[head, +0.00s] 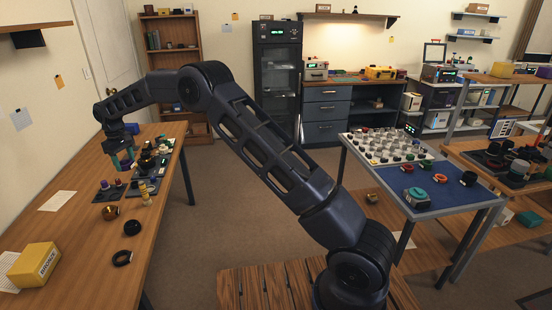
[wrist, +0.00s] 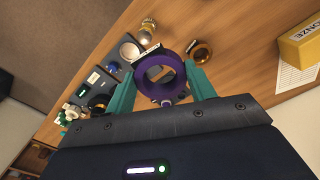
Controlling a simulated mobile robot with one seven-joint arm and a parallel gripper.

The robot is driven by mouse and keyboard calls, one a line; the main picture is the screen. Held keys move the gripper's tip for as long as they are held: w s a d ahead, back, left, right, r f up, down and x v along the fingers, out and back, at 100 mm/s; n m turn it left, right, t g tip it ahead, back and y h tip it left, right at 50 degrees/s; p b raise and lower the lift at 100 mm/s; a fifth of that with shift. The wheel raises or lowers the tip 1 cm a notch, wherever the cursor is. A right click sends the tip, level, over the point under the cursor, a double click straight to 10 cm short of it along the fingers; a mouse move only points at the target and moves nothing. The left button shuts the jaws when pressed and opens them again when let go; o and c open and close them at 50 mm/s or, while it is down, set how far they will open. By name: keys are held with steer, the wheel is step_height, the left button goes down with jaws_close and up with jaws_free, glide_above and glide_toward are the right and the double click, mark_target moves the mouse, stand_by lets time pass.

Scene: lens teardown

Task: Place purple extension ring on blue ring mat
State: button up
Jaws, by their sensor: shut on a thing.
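The purple extension ring (wrist: 160,80) is between the two teal fingers of my gripper (wrist: 161,88) in the wrist view. The fingers are shut on it from opposite sides, and its open centre shows the wooden bench behind. In the head view my gripper (head: 122,160) hangs over the left bench; the ring in it is too small to make out there. A blue mat (head: 455,202) lies on the front part of the right table, far from my gripper, with green, orange, red and black rings on it.
The left bench (head: 75,232) carries dark trays with small parts, a copper ring (head: 110,212), black rings (head: 132,228) and a yellow box (head: 35,265). A white board (head: 385,160) with many small parts lies behind the blue mat. Floor shows between bench and table.

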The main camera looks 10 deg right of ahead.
steer(key=w+d+m, duration=0.1)
steer(key=w+d, duration=0.8)
steer(key=d, duration=0.3)
steer(key=w+d+m, duration=0.2)
steer(key=w+d, duration=0.6)
steer(key=d, duration=0.4)
steer(key=w+d+m, duration=0.1)
steer(key=w+d, duration=0.8)
steer(key=d, duration=0.4)
steer(key=w+d+m, duration=0.2)
steer(key=d, duration=2)
steer(key=w+d+m, duration=0.2)
steer(key=w+d, duration=0.1)
steer(key=d, duration=1.8)
steer(key=s+d+m, duration=0.1)
steer(key=s+d, duration=0.2)
steer(key=d, duration=0.8)
steer(key=s+d+m, duration=0.1)
steer(key=s+d, duration=0.2)
steer(key=d, duration=0.7)
steer(key=m, duration=0.6)
glide_above(456, 195)
steer(key=f, duration=2.1)
steer(key=shift+w+d+f, duration=0.1)
steer(key=shift+d+f, duration=0.05)
steer(key=shift+d, duration=0.05)
